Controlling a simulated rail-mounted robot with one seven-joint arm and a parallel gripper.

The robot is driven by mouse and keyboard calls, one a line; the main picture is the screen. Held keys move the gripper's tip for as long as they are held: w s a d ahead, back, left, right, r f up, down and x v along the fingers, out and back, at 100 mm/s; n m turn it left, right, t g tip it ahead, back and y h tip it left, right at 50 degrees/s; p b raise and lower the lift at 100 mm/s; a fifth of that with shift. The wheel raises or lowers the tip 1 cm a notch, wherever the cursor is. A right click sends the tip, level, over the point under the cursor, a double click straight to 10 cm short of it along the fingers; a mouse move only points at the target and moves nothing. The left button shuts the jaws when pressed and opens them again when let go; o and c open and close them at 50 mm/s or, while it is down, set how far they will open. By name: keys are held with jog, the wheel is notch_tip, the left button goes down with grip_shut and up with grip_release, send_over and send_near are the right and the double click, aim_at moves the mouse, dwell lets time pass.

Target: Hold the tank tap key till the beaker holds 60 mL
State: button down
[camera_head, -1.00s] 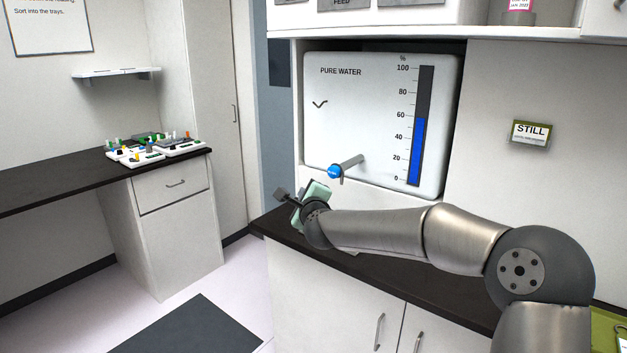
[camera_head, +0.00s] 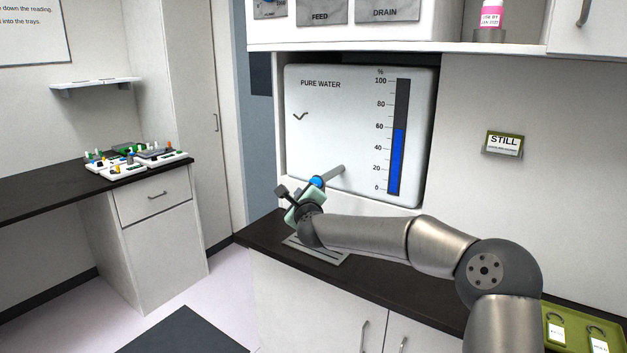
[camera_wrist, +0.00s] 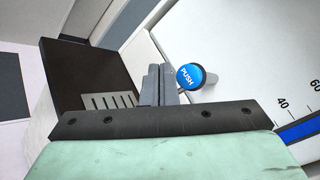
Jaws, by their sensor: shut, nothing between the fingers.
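The tank (camera_head: 358,145) is a white panel marked PURE WATER, with a blue level bar near 60 on its % scale. Its tap key (camera_wrist: 190,76) is a round blue button marked PUSH on the end of a grey spout; in the head view the key (camera_head: 317,181) shows just above my gripper. My gripper (camera_wrist: 157,72) is shut and empty, its fingertips close beside the key's left edge in the wrist view. I cannot tell whether they touch it. I see no beaker in either view.
A slotted drip grate (camera_head: 317,251) lies on the dark counter below the tap; it also shows in the wrist view (camera_wrist: 109,101). A STILL sign (camera_head: 504,144) hangs on the wall at right. A green tray (camera_head: 583,332) lies at the lower right.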

aim_at(315, 183)
jog(key=shift+w+d, duration=0.55)
jog(key=shift+w, duration=0.35)
jog(key=shift+w+d, duration=0.5)
jog(key=shift+w, duration=0.35)
dwell(0.8)
jog(key=shift+w+d, duration=0.25)
jog(key=shift+w, duration=0.1)
jog(key=shift+w+d, duration=0.3)
jog(key=shift+w, duration=0.2)
dwell(1.0)
jog(key=shift+s+a+b, duration=0.1)
jog(key=shift+s+b, duration=0.05)
jog(key=shift+b, duration=0.3)
jog(key=shift+s+a+b, duration=0.4)
jog(key=shift+s+b, duration=0.1)
jog(key=shift+s, duration=0.2)
